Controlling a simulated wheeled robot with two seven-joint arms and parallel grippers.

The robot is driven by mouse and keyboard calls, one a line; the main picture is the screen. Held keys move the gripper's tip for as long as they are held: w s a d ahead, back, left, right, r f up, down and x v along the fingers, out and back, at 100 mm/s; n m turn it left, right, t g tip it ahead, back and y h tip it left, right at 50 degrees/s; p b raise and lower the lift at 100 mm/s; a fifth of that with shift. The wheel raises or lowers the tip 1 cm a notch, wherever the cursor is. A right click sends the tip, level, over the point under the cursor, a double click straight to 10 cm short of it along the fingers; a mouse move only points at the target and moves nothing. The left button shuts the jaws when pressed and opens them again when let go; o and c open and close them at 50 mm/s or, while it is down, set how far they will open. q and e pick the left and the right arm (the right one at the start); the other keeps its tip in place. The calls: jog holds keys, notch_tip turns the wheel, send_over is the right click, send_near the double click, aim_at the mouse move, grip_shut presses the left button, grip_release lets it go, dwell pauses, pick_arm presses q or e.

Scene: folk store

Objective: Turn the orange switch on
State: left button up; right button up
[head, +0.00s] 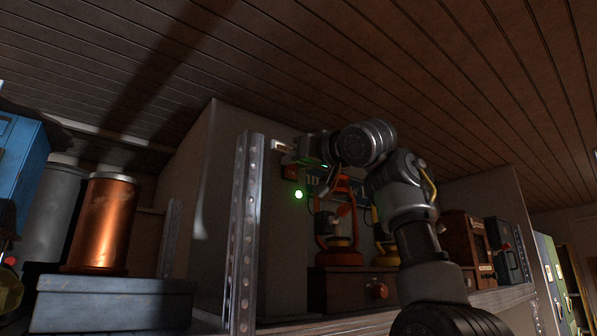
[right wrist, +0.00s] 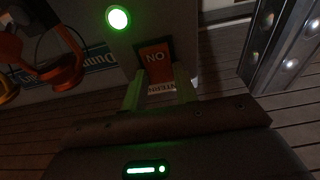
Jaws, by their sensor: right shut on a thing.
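The orange switch (right wrist: 156,60) is on the wall panel in a dark frame, with lettering that looks like "NO" in the right wrist view. In the head view it is a small dark red patch (head: 290,172). My right gripper (right wrist: 158,88) has its two green-lit fingers on either side of the switch's near edge, shut on it. In the head view the right gripper (head: 298,158) is up at the wall beside the switch. A round green light (right wrist: 118,17) glows next to the switch, and it also shows in the head view (head: 298,194). My left gripper is not in view.
A perforated metal post (head: 244,235) stands left of the switch. Orange (head: 338,245) and yellow (head: 385,245) lanterns stand on a wooden drawer box (head: 335,290) below it. A copper canister (head: 103,225) is on the left shelf. The plank ceiling is above.

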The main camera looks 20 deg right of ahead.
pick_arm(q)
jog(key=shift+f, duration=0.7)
pick_arm(e)
jog(key=shift+f+t, duration=0.1)
jog(key=shift+t, duration=0.4)
jog(key=o, duration=1)
pick_arm(q)
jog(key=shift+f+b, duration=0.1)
jog(key=shift+b, duration=0.2)
pick_arm(e)
jog(key=shift+s, duration=0.1)
